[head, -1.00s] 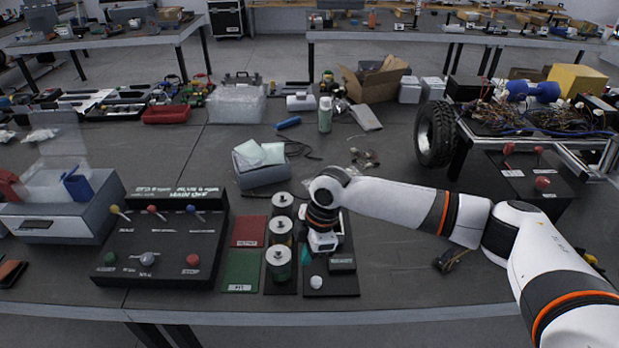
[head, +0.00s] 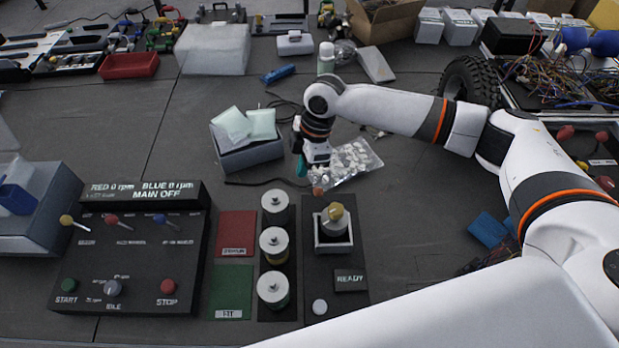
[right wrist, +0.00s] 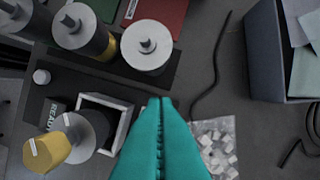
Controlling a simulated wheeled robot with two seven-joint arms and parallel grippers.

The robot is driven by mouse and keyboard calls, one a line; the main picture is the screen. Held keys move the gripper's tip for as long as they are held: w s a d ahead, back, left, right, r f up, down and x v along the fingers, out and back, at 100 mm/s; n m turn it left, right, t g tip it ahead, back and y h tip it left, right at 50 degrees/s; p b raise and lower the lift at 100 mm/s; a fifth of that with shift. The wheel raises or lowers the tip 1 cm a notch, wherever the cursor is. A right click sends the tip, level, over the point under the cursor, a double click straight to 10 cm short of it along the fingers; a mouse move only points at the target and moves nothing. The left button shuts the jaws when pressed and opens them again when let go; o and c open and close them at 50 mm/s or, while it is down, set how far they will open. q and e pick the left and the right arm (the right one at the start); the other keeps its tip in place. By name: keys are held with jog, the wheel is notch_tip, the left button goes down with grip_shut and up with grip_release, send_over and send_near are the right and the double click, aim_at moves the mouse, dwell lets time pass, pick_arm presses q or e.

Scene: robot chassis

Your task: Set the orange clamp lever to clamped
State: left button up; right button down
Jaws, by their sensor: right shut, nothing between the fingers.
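The fingers (right wrist: 160,103) are shut and empty in the right wrist view, where the orange knob is not visible. My left gripper is not in view.
Capped cylinders (head: 274,243) stand left of the fixture. A control panel (head: 130,250) with small levers is further left. A grey bin (head: 250,155) and a bag of white pieces (head: 350,162) lie close to the gripper.

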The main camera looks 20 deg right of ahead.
aim_at(322, 195)
jog(key=p+x, duration=0.2)
jog(key=x, duration=0.8)
jog(key=shift+s, duration=0.1)
jog(key=d+p, duration=0.1)
jog(key=d, duration=0.1)
jog(key=shift+d+r+p, duration=0.3)
jog(key=shift+d+p, duration=0.05)
jog(key=shift+p, duration=0.05)
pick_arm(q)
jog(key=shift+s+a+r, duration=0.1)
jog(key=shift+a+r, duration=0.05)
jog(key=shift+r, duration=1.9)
pick_arm(e)
jog(key=shift+d, duration=0.6)
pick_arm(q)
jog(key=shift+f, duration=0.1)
